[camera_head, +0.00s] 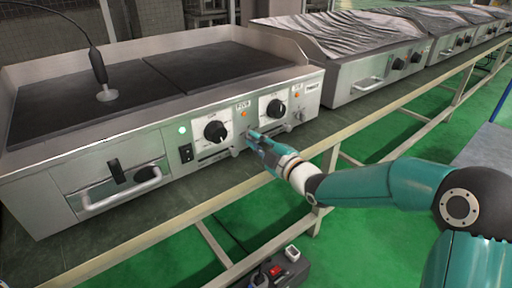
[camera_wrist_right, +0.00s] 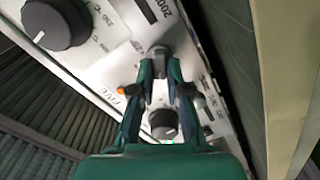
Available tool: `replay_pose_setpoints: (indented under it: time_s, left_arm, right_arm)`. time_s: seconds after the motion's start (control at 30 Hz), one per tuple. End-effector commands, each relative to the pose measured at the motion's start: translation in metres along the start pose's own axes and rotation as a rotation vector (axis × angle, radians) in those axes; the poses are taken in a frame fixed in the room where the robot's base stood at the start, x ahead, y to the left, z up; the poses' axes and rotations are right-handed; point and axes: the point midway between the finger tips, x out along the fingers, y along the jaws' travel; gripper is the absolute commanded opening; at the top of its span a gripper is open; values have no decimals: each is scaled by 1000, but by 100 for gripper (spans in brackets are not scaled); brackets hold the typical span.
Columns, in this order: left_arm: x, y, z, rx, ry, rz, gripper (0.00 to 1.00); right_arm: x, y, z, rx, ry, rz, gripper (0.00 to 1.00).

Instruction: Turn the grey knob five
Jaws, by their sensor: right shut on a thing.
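The small grey knob (camera_wrist_right: 158,51) sits on the steel front panel (camera_wrist_right: 110,65) between two larger black knobs. In the wrist view my right gripper (camera_wrist_right: 159,68) has its two fingertips closed on either side of it. In the head view the right gripper (camera_head: 252,137) reaches the panel from the right, and its fingertips mostly hide the knob. A label (camera_head: 243,106) and an orange lamp (camera_head: 244,115) are just above that spot. My left gripper is not in view.
Black knobs flank the spot at left (camera_head: 214,131) and right (camera_head: 274,108). A switch (camera_head: 186,152) and a drawer handle (camera_head: 120,190) lie further left. A wrapped griddle (camera_head: 345,55) stands to the right. The table's front rail (camera_head: 215,200) runs below my right gripper.

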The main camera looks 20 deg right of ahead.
Motion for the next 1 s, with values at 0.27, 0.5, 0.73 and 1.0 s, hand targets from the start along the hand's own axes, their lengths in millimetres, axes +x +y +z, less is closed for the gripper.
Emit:
replay_pose_setpoints:
  time_s: [0.27,0.5,0.73,1.0]
  left_arm:
    - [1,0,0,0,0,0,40]
    - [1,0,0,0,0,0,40]
    - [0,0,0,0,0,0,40]
    - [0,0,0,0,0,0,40]
  right_arm:
    - [0,-7,-1,-7,2,-16,0]
    - [0,-6,-1,-6,2,-14,39]
    - [0,-3,-1,-5,2,-8,40]
    - [-14,-2,0,-5,0,-6,40]
